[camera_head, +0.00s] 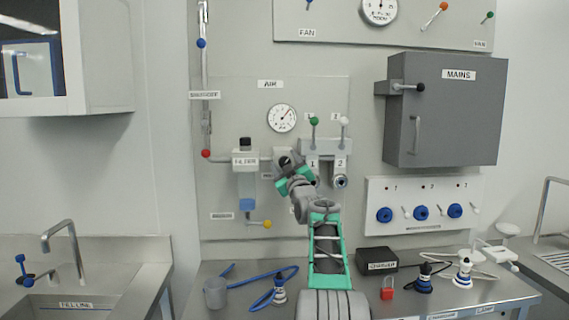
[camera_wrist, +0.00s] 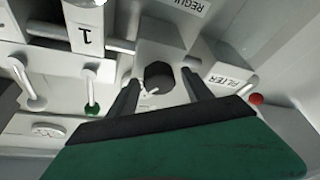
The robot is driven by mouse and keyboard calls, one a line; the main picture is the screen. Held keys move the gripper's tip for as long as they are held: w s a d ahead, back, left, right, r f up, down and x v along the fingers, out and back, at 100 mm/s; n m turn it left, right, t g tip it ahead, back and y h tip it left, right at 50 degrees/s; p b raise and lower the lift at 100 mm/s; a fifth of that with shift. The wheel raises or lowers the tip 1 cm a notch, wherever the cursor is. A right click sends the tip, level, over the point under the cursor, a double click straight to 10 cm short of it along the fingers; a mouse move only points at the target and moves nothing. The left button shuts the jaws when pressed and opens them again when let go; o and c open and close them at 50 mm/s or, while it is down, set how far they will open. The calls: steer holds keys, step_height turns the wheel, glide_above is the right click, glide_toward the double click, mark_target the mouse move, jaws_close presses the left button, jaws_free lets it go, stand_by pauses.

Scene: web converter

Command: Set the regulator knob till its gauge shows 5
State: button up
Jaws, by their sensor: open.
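The regulator is a grey block on the AIR panel with a dark round knob (camera_wrist: 158,77), facing the wrist camera. In the head view my gripper (camera_head: 286,168) is in front of the regulator and hides most of it. In the wrist view the two dark fingers of my gripper (camera_wrist: 160,80) are apart, one on each side of the knob. I cannot tell whether they touch it. The round white gauge (camera_head: 282,118) is above the regulator, its needle pointing to the upper right; its numbers are too small to read. It also shows in the wrist view (camera_wrist: 48,131), foreshortened.
The filter (camera_head: 246,162) is just left of the regulator. To the right are ports 1 and 2 with a green-knobbed lever (camera_head: 314,121) and a white-knobbed lever (camera_head: 344,121). The grey MAINS box (camera_head: 444,125) juts out farther right. Hoses and a black charger box (camera_head: 377,259) lie on the bench.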

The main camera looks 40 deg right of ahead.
steer(key=shift+s, duration=0.1)
steer(key=b+v, duration=0.3)
steer(key=v, duration=0.4)
steer(key=shift+s+f, duration=0.15)
steer(key=shift+s, duration=0.1)
steer(key=shift+a, duration=0.15)
steer(key=w+a+f+g+y+p, duration=0.15)
steer(key=a+f, duration=0.25)
steer(key=a, duration=0.4)
steer(key=w+a+f+g+y, duration=0.2)
steer(key=a+f+y, duration=0.15)
steer(key=a, duration=0.55)
steer(key=s+a+f+g+y+p, duration=0.2)
steer(key=s+a+f+g, duration=0.25)
steer(key=a+f, duration=0.6)
steer(key=s+a+f+g, duration=0.3)
steer(key=s+a+f, duration=0.2)
steer(key=s, duration=0.4)
steer(key=s+a+f+m+g+y+p, duration=0.1)
steer(key=s+a+f+g, duration=0.2)
steer(key=s+a+f, duration=0.3)
steer(key=s+a+f+g+p, duration=0.1)
steer(key=s+a+f, duration=0.4)
steer(key=s, duration=0.8)
steer(key=shift+a+f+m+g+y, duration=0.2)
steer(key=shift+a+m+g+y, duration=0.15)
steer(key=shift+a+g, duration=0.5)
